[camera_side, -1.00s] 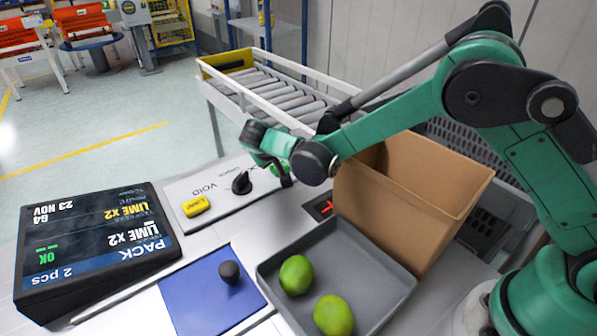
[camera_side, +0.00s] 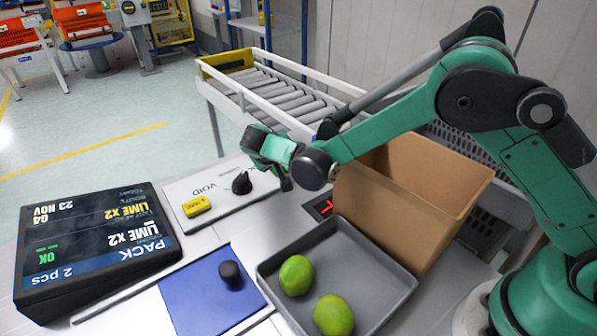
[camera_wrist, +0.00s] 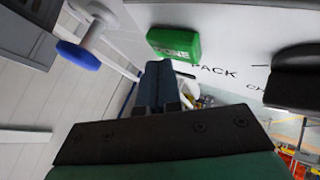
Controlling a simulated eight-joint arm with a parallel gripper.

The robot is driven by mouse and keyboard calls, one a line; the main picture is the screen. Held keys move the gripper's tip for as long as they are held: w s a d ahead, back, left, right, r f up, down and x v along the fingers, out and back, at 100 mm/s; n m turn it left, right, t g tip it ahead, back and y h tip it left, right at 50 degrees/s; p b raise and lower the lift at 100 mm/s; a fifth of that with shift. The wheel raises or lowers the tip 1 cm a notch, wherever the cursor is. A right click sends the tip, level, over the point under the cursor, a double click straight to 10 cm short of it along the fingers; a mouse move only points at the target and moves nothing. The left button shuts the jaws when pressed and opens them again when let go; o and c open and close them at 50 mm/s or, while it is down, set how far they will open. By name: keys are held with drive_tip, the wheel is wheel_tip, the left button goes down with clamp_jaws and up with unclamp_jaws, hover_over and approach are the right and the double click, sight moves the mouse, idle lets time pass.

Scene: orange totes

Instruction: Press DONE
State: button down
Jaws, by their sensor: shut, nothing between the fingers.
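The green DONE button (camera_wrist: 174,44) sits on the pale control panel in the wrist view, just beyond my fingertips. Its lettering is partly readable. My gripper (camera_wrist: 158,68) is shut and empty, with its fingertips close to the button's near edge; I cannot tell whether they touch it. In the side view my gripper (camera_side: 286,183) points down at the right end of the panel (camera_side: 222,192) and hides the green button there.
A black knob (camera_side: 241,183) and a yellow button (camera_side: 196,206) are on the panel. A grey tray (camera_side: 372,288) with two limes (camera_side: 296,275), a cardboard box (camera_side: 395,215) and a roller conveyor (camera_side: 285,97) stand nearby. A display (camera_side: 95,243) reads PACK, LIME X2, OK.

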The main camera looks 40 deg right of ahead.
drive_tip(key=shift+f, duration=0.5)
idle(0.4)
drive_tip(key=shift+r, duration=0.95)
drive_tip(key=shift+r, duration=2.5)
